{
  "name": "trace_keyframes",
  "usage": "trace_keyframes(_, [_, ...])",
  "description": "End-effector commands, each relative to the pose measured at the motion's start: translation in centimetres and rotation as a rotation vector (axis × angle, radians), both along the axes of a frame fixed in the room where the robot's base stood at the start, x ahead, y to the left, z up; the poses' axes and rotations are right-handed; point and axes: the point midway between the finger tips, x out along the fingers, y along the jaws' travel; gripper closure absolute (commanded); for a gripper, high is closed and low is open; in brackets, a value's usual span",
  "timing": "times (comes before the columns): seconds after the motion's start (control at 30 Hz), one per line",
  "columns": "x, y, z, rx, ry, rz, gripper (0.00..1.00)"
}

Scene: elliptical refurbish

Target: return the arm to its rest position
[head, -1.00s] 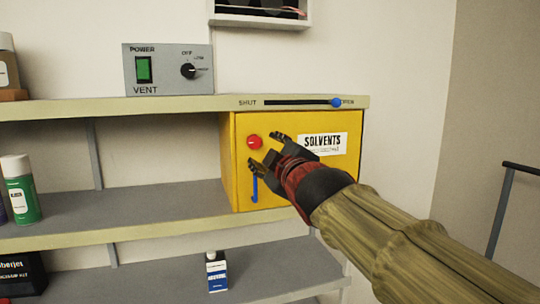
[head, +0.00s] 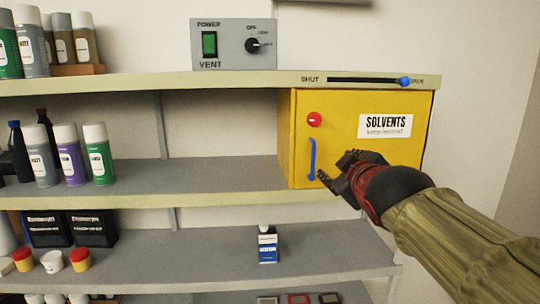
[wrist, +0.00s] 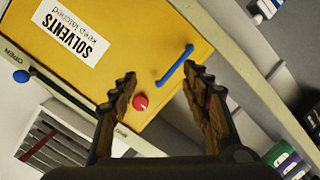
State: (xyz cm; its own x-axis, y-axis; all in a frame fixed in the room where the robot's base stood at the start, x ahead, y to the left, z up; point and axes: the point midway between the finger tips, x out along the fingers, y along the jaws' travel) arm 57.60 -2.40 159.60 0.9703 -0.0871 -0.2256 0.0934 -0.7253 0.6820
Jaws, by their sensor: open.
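My gripper (head: 335,170) is open and empty in front of the yellow solvents cabinet, at the right of the head view. My arm reaches in from the lower right. The cabinet (head: 345,155) has a closed front with a red knob (head: 314,119), a blue handle (head: 312,160) and a white label (head: 385,126). In the wrist view my open fingers (wrist: 158,100) point at the cabinet front, with the red knob (wrist: 140,102) seen between them and the blue handle (wrist: 175,65) beyond. The fingers appear apart from the handle; the exact gap is unclear.
The slider (head: 404,81) above the cabinet sits at its right end. A vent panel (head: 233,45) stands on the top shelf. Spray cans (head: 100,155) stand at left. A small white-and-blue bottle (head: 268,245) stands on the shelf below.

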Motion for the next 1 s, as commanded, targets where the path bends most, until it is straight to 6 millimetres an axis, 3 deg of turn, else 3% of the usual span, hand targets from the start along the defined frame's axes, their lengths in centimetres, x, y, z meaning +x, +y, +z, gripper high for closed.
trace_keyframes(0.03, [-0.9, -0.5, -3.4, 0.065, 0.079, -0.036, 0.52])
trace_keyframes(0.2, [-6.4, -1.2, -14.1, 0.280, 0.325, -0.169, 0.52])
trace_keyframes(0.4, [-15.1, -0.3, -25.2, 0.482, 0.577, -0.311, 0.52])
trace_keyframes(0.6, [-24.3, 1.6, -34.6, 0.629, 0.781, -0.415, 0.52])
trace_keyframes(0.7, [-27.2, 2.4, -37.6, 0.662, 0.817, -0.422, 0.52])
trace_keyframes(0.77, [-27.8, 2.4, -38.3, 0.667, 0.807, -0.417, 0.52])
trace_keyframes(1.0, [-28.2, 2.4, -38.4, 0.669, 0.777, -0.405, 0.52])
